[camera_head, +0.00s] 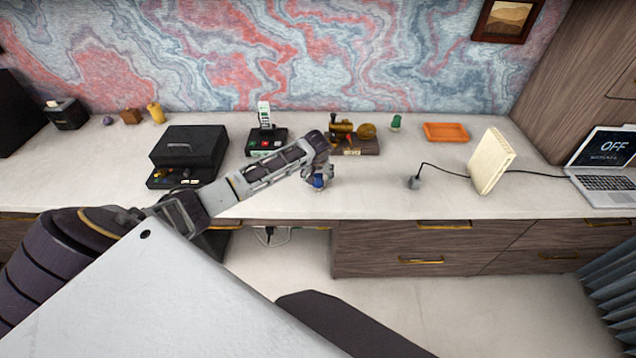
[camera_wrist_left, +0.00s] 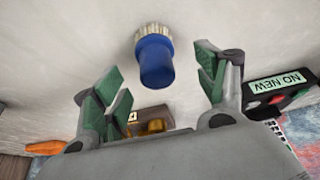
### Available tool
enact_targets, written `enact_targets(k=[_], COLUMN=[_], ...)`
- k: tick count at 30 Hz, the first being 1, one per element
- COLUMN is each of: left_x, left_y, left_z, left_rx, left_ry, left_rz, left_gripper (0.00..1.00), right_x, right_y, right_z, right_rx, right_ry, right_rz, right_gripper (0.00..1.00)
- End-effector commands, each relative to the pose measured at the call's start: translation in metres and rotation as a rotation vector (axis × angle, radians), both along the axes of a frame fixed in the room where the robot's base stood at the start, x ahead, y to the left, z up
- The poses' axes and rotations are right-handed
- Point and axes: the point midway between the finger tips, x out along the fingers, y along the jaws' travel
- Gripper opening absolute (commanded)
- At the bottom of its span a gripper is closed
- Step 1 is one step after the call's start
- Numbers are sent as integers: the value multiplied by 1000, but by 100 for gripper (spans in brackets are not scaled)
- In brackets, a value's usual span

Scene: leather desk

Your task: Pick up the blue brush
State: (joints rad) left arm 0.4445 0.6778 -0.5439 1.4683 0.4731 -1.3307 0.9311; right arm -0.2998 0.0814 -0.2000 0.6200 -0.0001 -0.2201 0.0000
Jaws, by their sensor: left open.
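The blue brush (camera_wrist_left: 155,62) stands on the pale desktop, with a blue handle and light bristles. In the left wrist view it lies beyond and between the open fingers of my left gripper (camera_wrist_left: 160,90), with no finger seen touching it. In the head view my left gripper (camera_head: 322,172) is over the desk near its front edge. The blue brush (camera_head: 319,182) shows there as a small blue patch just below the gripper, partly hidden by it. My right gripper is not in view.
Behind the gripper stand a phone on its base (camera_head: 266,140) and a brown train-like ornament (camera_head: 354,137). A black box (camera_head: 189,148) is to the left. A lamp (camera_head: 491,162) with its cord, an orange tray (camera_head: 446,132) and a laptop (camera_head: 604,165) are to the right.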

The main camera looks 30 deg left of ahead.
Motion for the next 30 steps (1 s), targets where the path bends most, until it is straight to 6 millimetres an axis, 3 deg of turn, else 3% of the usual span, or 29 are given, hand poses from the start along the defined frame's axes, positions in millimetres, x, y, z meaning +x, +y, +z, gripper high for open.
enact_targets(k=[8, 30], left_x=[3, 21], left_y=[1, 9], left_z=[-5, -47], left_rx=[0, 1], left_ry=[1, 0], left_rz=[1, 0], left_gripper=[72, 72], right_x=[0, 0], right_y=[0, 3], right_z=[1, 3], right_rx=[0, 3], right_ry=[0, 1], right_rz=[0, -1], right_gripper=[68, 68])
